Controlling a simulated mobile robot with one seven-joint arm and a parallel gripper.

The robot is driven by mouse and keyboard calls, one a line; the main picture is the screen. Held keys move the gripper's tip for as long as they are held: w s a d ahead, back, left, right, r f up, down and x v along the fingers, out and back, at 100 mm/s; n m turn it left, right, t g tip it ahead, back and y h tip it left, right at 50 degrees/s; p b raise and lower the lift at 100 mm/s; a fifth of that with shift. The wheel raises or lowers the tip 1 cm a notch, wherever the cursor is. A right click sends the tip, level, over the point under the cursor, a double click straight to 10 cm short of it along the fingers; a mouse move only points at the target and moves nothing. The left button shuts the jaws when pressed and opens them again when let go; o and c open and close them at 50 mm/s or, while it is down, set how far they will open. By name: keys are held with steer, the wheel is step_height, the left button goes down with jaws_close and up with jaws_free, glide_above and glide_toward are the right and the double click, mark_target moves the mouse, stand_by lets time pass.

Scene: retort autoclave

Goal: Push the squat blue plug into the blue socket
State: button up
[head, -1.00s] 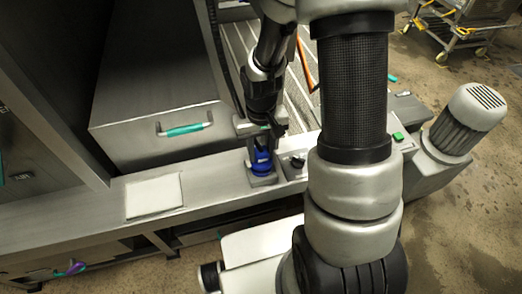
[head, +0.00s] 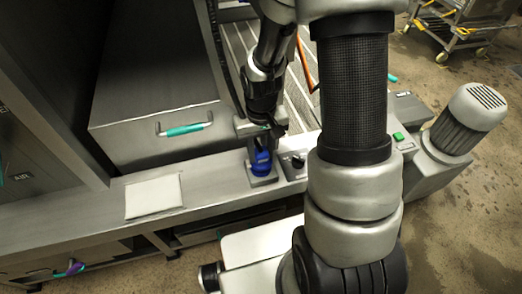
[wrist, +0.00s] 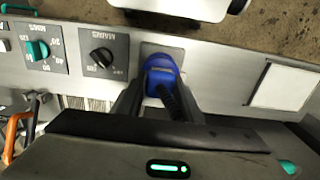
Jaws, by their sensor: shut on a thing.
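The blue plug (wrist: 160,84) is between the fingers of my gripper (wrist: 158,98) in the wrist view, with a black cable running back from it. My gripper is shut on it. In the head view the blue plug (head: 262,162) stands at a grey square plate (head: 264,181) on the steel ledge, under my gripper (head: 262,142). The blue socket cannot be told apart from the plug, and how deep the plug sits is hidden.
A black rotary knob (wrist: 102,57) and a teal knob (wrist: 38,50) sit on the panel beside the plug. A pale blank plate (head: 154,196) lies on the ledge to the left. A drawer with a teal handle (head: 186,129) is behind. A motor (head: 464,118) stands at the right.

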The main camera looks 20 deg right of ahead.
steer(key=shift+f+b, duration=0.45)
steer(key=shift+f, duration=0.1)
steer(key=o, duration=1)
steer(key=shift+o, duration=0.2)
step_height(320, 180, up, 12)
steer(key=p, duration=0.1)
